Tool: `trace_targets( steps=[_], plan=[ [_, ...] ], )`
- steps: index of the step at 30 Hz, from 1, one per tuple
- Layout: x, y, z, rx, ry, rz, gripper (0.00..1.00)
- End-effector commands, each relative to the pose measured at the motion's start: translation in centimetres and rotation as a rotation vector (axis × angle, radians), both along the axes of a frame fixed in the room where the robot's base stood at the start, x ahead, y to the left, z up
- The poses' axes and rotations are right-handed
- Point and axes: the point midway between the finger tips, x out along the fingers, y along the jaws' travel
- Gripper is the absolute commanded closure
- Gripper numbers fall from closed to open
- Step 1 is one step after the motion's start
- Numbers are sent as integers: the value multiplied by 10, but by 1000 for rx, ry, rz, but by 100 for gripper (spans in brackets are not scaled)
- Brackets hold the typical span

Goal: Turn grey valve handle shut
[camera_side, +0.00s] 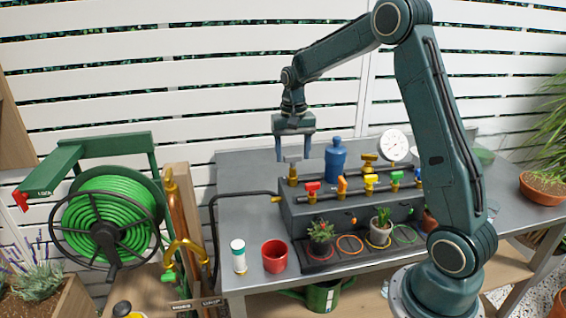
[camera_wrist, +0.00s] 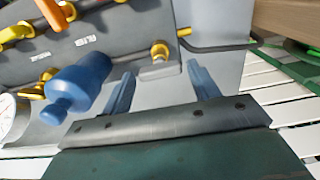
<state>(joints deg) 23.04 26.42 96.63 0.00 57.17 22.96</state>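My gripper (camera_side: 295,158) hangs above the back left of the grey manifold box (camera_side: 330,212), fingers pointing down, open and empty. In the wrist view my gripper's fingers (camera_wrist: 162,85) are wide apart. A brass fitting (camera_side: 293,175) stands at the manifold's left end, below the fingers. In the wrist view this brass fitting (camera_wrist: 159,48) sits by a small grey block (camera_wrist: 160,69), just beyond the gap between the fingers. I cannot tell whether that block is the grey valve handle. The visible coloured handles include red (camera_side: 312,187), orange (camera_side: 342,184), yellow (camera_side: 371,180) and green (camera_side: 396,177).
A blue bottle-shaped part (camera_side: 335,160) stands close right of my gripper, with a white gauge (camera_side: 394,145) further right. A black hose (camera_side: 230,196) joins the manifold's left end. Small potted plants (camera_side: 320,236) stand in front. The table's back left (camera_side: 240,170) is clear.

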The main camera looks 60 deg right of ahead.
Motion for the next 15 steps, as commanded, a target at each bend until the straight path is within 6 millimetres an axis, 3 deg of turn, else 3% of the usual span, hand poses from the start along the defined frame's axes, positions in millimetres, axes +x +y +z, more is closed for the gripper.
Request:
trace_targets(
  steps=[15],
  plan=[
    [1, 0, 6, -2, -5, 2, 31]
  ],
)
